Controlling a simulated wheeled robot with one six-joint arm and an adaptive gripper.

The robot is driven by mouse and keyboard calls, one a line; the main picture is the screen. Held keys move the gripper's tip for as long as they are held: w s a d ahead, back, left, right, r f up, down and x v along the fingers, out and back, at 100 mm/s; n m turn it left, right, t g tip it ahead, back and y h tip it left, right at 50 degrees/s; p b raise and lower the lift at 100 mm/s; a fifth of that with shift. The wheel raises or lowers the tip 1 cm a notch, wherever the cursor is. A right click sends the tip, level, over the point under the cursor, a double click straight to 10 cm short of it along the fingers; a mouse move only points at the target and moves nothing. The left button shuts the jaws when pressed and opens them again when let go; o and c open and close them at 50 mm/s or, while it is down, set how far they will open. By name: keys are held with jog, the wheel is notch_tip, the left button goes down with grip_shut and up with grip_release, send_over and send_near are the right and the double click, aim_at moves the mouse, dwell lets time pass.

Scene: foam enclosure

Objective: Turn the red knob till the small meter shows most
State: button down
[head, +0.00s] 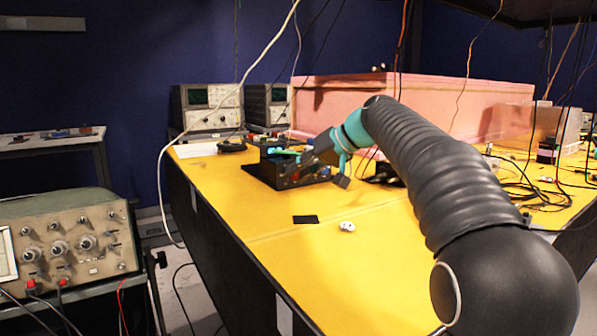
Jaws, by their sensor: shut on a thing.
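My gripper (290,158) reaches from the right to a small black device (262,176) on the yellow table (215,192). Its fingers are closed on a part at the device, where the red knob would be. The red knob itself is hidden by the gripper, or too small to make out. I cannot make out the small meter or its reading. A bit of teal shows at the back of the device, beside the fingers.
Two oscilloscopes (209,108) stand at the table's far end. A pink foam enclosure (400,95) is behind my arm. A dark flat piece (305,219) and a small white item (347,226) lie on the table. Cables hang and lie at the right. The front left tabletop is clear.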

jog(key=shift+f, duration=0.1)
dwell(0.3)
jog(key=c, duration=1)
grip_release()
jog(key=shift+s, duration=0.1)
jog(key=shift+o, duration=0.2)
jog(key=shift+s+d+r, duration=0.1)
jog(key=shift+d+r, duration=0.25)
jog(key=v, duration=1.1)
